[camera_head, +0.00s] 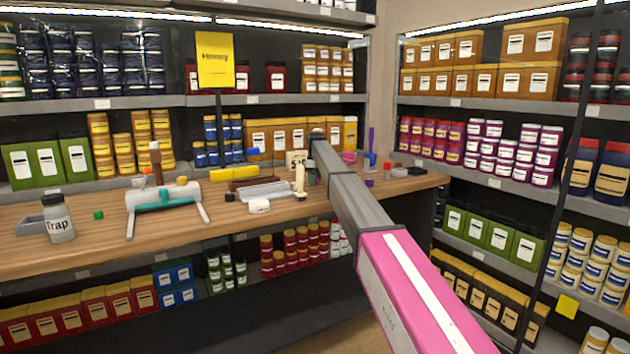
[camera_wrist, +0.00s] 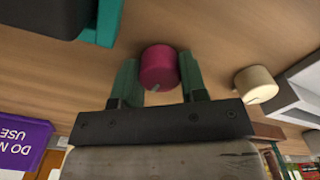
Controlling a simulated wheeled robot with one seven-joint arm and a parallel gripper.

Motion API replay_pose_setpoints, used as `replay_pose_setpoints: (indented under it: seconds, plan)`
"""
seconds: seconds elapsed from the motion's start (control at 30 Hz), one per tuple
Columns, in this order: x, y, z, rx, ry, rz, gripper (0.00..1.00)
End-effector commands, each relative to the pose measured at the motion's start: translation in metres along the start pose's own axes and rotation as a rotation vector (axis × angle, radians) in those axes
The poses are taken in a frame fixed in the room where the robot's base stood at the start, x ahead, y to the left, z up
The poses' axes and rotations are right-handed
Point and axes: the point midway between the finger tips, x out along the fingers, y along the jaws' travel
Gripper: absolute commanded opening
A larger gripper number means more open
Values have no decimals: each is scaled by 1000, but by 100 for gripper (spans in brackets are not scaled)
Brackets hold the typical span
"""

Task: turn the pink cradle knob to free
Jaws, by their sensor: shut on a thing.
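The pink cradle knob (camera_wrist: 158,68) shows in the wrist view, a short round knob against the wooden surface, with a small grey mark at its near edge. My gripper (camera_wrist: 159,80) has its two green fingers on either side of the knob and is shut on it. In the head view my arm reaches over the bench and my fingers are hidden. A small pink thing (camera_head: 349,157) shows just right of the arm there; I cannot tell if it is the same knob.
A cream knob (camera_wrist: 257,84) stands right of my gripper in the wrist view, with a teal and dark part (camera_wrist: 105,20) at upper left. A purple sign (camera_wrist: 20,135) is at lower left. On the bench stand a Trap jar (camera_head: 58,218) and a white-and-teal stand (camera_head: 163,195).

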Motion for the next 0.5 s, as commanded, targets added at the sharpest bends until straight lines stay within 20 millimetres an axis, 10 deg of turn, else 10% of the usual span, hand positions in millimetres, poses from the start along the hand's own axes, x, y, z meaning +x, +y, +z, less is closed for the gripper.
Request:
replay_pose_setpoints:
  seconds: [0.5]
  plan:
    - [-1,0,0,-111,0,0,16]
